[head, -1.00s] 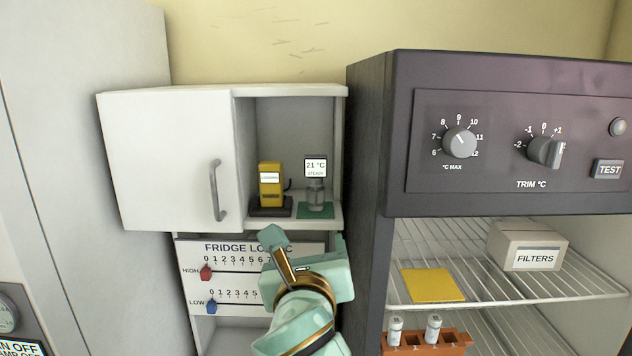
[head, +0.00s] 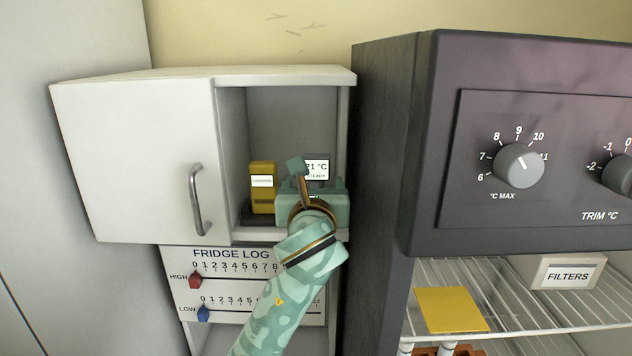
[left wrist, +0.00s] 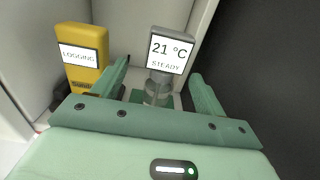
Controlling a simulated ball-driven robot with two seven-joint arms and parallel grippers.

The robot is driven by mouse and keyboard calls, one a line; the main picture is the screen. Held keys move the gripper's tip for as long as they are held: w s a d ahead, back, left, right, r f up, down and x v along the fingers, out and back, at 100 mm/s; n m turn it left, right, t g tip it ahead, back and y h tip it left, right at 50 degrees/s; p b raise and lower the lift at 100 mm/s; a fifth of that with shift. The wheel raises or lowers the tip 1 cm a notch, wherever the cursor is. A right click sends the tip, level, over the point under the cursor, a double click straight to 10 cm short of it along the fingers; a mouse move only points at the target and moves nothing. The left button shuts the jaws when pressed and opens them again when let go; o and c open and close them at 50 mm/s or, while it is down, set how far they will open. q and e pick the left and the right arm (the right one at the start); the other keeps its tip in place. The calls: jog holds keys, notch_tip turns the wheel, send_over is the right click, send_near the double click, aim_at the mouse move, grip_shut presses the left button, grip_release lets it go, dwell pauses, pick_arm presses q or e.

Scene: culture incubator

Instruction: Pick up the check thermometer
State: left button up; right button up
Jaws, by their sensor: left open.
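The check thermometer (left wrist: 158,88) is a small upright grey body under a display that reads "21 °C STEADY". It stands on a green mat in the open cabinet compartment. In the head view only its display (head: 317,169) shows, as my left gripper hides its lower part. My left gripper (left wrist: 162,84) is open, with one finger to each side of the thermometer's body in the left wrist view. I cannot tell whether the fingers touch it. In the head view the left gripper (head: 312,188) is at the compartment's front. My right gripper is not in view.
A yellow logger (head: 263,188) marked "LOGGING" stands close to the left of the thermometer. The cabinet (head: 140,160) has a handled front at left. A fridge log board (head: 240,285) hangs below. The dark incubator (head: 383,150) stands close at right.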

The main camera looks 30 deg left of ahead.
aim_at(316, 174)
pick_arm(q)
jog(key=shift+w+a, duration=0.25)
jog(key=shift+w, duration=0.15)
jog(key=shift+w+a, duration=0.1)
jog(key=shift+w, duration=0.15)
jog(key=p+x, duration=0.2)
jog(key=x, duration=0.2)
jog(key=shift+w+r, duration=0.1)
jog(key=shift+w, duration=0.25)
jog(key=c, duration=1.2)
jog(key=shift+o, duration=0.3)
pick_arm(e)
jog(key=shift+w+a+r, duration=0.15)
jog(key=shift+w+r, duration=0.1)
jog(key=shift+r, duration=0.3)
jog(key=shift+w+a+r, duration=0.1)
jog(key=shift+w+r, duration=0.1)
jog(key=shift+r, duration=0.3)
